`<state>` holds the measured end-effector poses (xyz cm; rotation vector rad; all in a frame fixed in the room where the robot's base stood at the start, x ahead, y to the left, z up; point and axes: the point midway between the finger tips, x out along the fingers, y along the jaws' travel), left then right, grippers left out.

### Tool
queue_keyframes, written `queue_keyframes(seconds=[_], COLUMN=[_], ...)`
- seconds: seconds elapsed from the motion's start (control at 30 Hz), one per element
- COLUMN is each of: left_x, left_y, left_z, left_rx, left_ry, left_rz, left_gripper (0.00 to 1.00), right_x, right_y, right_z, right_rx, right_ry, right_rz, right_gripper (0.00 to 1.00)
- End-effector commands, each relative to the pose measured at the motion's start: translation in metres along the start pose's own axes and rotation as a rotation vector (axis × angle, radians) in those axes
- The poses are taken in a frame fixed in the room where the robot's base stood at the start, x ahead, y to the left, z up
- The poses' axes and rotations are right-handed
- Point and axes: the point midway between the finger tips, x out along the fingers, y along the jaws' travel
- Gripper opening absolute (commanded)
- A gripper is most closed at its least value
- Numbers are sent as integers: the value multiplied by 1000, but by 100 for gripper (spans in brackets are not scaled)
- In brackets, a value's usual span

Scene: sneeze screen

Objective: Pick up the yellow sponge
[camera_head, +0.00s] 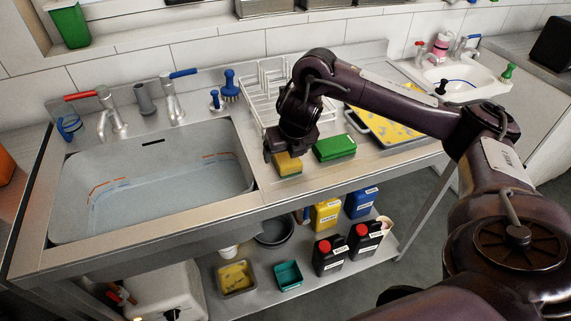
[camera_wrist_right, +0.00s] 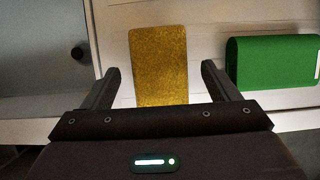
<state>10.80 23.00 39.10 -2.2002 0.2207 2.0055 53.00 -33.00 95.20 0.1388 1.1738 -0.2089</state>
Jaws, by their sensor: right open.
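The yellow sponge (camera_head: 288,164) lies on the metal counter just right of the sink, and my right gripper (camera_head: 283,154) is right above it, hiding part of it. In the right wrist view the sponge (camera_wrist_right: 159,64) is a yellow block lying between the lines of the two open fingers of my right gripper (camera_wrist_right: 158,84). The jaws are apart and nothing is held. I cannot tell the exact height of the fingertips over the sponge. My left gripper is not in view.
A green box-shaped item (camera_head: 334,148) lies close to the right of the sponge. A white dish rack (camera_head: 262,104) stands behind. The water-filled sink (camera_head: 160,180) is to the left, and a tray with yellow contents (camera_head: 392,130) is to the right. Bottles stand on the shelf below.

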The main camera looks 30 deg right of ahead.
Motion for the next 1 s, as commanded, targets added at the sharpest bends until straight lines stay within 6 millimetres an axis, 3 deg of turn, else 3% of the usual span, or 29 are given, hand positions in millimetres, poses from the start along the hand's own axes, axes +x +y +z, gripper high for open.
queue_keyframes(seconds=[0.03, 0.2, 0.9, 1.0], left_x=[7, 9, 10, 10], left_y=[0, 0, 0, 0], left_z=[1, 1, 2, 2], left_rx=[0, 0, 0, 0], left_ry=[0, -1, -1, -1], left_rz=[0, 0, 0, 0], left_gripper=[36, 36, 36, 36], right_x=[12, 24, 28, 28], right_y=[0, 0, 0, 0], right_z=[-2, 0, -2, -1], right_rx=[1, 0, 0, 0], right_ry=[4, 1, -1, -1], right_rz=[2, 1, 1, 1], right_gripper=[82, 82, 82, 71])
